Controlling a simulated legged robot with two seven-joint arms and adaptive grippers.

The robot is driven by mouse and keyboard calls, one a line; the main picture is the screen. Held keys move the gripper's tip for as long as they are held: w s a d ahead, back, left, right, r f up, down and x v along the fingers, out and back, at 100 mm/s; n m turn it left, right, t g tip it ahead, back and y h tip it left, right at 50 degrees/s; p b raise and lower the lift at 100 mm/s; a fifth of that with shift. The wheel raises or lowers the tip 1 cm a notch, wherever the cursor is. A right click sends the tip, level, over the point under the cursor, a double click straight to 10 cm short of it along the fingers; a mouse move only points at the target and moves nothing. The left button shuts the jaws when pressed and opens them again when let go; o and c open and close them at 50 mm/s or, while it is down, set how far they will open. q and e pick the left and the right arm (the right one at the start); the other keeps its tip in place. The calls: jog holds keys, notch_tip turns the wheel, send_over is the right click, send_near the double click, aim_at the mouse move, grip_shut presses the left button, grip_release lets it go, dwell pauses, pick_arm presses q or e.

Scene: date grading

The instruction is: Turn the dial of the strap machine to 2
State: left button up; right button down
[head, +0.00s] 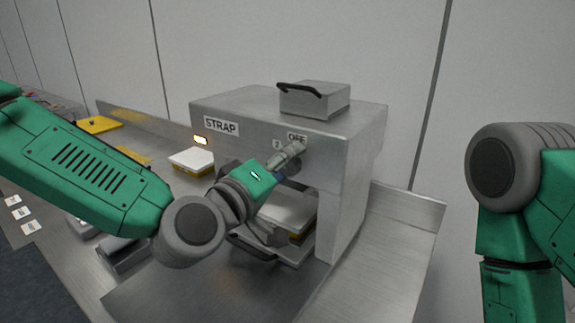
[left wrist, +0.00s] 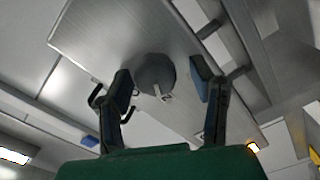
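The strap machine (head: 345,150) is a grey metal box in the middle of the head view, with a STRAP label and the marks 2 and OFF on its front. My left gripper (head: 287,161) is at the front just below these marks and covers most of the dial there. In the left wrist view the dial (left wrist: 152,70) is a round dark grey knob with a small pale pointer. The fingers of my left gripper (left wrist: 161,76) stand apart on either side of it, with gaps visible. The dial's setting cannot be read. My right gripper is outside both views.
An orange lamp (head: 201,140) glows beside the STRAP label. A white-topped yellow box (head: 192,160) stands left of the machine, and another pale-topped box (head: 290,212) is in its opening. A black-handled block (head: 315,99) sits on top. The metal surface at right (head: 405,225) is clear.

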pick_arm(q)
jog(key=shift+s, duration=0.1)
jog(key=shift+s+a, duration=0.15)
jog(key=shift+s, duration=0.05)
jog(key=v, duration=0.7)
jog(key=shift+w+a+f, duration=0.1)
jog(key=shift+w+f, duration=0.05)
